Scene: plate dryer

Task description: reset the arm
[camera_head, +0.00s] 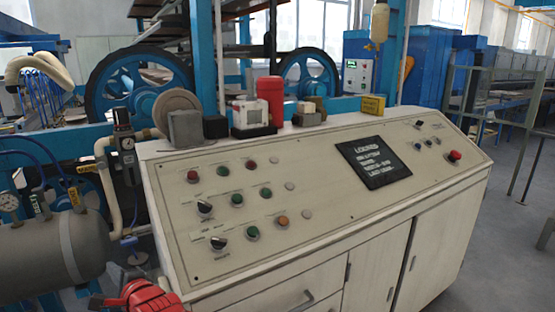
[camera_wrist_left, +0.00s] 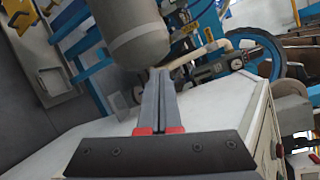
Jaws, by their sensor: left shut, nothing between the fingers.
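My left gripper (camera_head: 98,301) shows only in part at the bottom left of the head view, low in front of the control cabinet, with red and black arm parts beside it. In the left wrist view its two dark fingers (camera_wrist_left: 160,75) lie together, red at their bases, with nothing between them. They point toward a grey cylindrical tank (camera_wrist_left: 140,45). I cannot tell how far the tips are from the tank. My right gripper does not show in either view.
The cream control cabinet (camera_head: 320,232) with buttons and knobs fills the middle. The grey tank (camera_head: 55,245) with hoses and gauges stands at the left, close to my left gripper. Blue machinery with wheels (camera_head: 135,80) stands behind. Open floor (camera_head: 505,220) lies at the right.

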